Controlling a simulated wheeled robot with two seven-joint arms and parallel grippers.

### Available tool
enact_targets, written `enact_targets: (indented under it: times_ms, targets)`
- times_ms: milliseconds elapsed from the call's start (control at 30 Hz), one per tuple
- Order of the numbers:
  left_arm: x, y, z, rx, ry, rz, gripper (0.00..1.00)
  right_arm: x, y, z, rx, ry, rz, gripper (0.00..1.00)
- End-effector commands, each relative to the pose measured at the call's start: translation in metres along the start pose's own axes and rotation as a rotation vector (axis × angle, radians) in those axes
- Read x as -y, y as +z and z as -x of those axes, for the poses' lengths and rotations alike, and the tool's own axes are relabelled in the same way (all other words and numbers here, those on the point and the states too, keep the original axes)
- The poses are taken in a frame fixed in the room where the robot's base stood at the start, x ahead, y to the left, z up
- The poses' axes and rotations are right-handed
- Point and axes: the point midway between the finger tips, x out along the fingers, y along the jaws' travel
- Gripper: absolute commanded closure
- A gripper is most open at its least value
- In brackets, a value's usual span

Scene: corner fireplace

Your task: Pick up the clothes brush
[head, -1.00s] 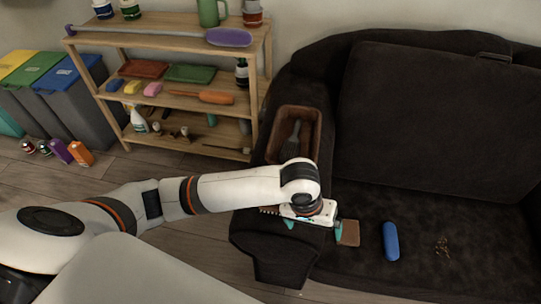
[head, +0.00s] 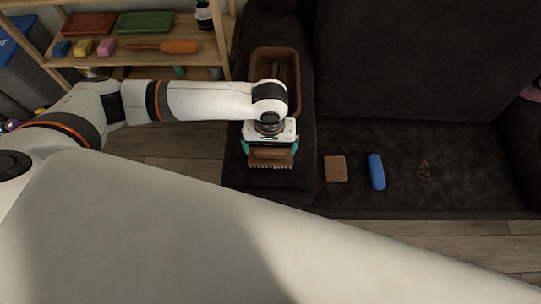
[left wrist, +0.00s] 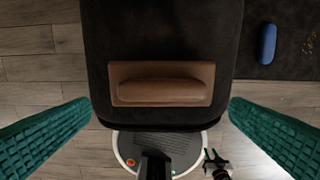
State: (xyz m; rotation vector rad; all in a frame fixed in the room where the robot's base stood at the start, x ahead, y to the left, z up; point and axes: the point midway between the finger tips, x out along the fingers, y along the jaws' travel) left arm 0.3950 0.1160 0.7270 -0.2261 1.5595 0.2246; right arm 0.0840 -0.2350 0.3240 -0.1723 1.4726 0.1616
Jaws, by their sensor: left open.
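The clothes brush (head: 270,156), a brown wooden block with a raised grip and a comb-like near edge, lies on the front of the dark sofa's left arm. In the left wrist view the brush (left wrist: 162,84) lies crosswise, grip up. My left gripper (head: 269,148) is over the brush from above. In the left wrist view its teal fingers (left wrist: 160,112) are wide apart, one toward each end of the brush, with nothing between them touching it. A small dark gripper (left wrist: 216,163), apparently my right one, shows at the bottom there; its jaws are too small to judge.
A brown open box (head: 293,70) with a dark item inside stands behind on the sofa arm (head: 240,170). On the seat lie a brown flat piece (head: 335,168), a blue case (head: 376,172) and crumbs (head: 425,170). A wooden shelf (head: 150,57) stands at the left.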

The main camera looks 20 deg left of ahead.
Motion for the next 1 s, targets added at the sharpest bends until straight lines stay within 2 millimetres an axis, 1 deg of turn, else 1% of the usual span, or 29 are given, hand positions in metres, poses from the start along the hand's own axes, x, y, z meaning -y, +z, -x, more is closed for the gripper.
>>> enact_targets:
  times_ms: [33,133,267,367,567,600,833,867,1000]
  targets:
    - [0.0,0.003,-0.009,0.0,0.004,0.0,0.0,0.0,0.0,-0.003,0.0,0.0,0.0,0.67]
    - [0.002,0.01,-0.024,0.001,0.003,0.001,0.0,0.0,-0.001,-0.005,0.0,0.0,0.0,0.67]
    - [0.001,0.009,-0.039,0.0,0.002,-0.001,0.0,0.0,-0.001,-0.007,0.0,0.0,0.0,0.67]
    - [0.002,0.009,-0.043,0.0,0.001,-0.001,0.0,0.0,-0.001,-0.007,0.0,0.0,0.0,0.67]
    - [0.002,0.009,-0.043,0.001,0.001,-0.001,0.0,0.0,-0.001,-0.006,0.0,0.0,-0.001,0.67]
    - [0.002,0.009,-0.043,0.001,0.001,-0.002,0.07,0.0,-0.001,-0.006,0.0,0.0,-0.001,0.67]
    - [0.002,0.009,-0.043,0.001,0.001,-0.002,0.44,0.0,-0.001,-0.006,0.0,0.0,-0.001,0.67]
    - [0.002,0.009,-0.043,0.001,0.001,-0.001,0.47,0.0,-0.001,-0.006,0.0,0.0,-0.001,0.67]
    - [0.002,0.009,-0.043,0.001,0.001,-0.001,0.48,-0.001,-0.001,-0.006,0.0,0.0,-0.001,0.67]
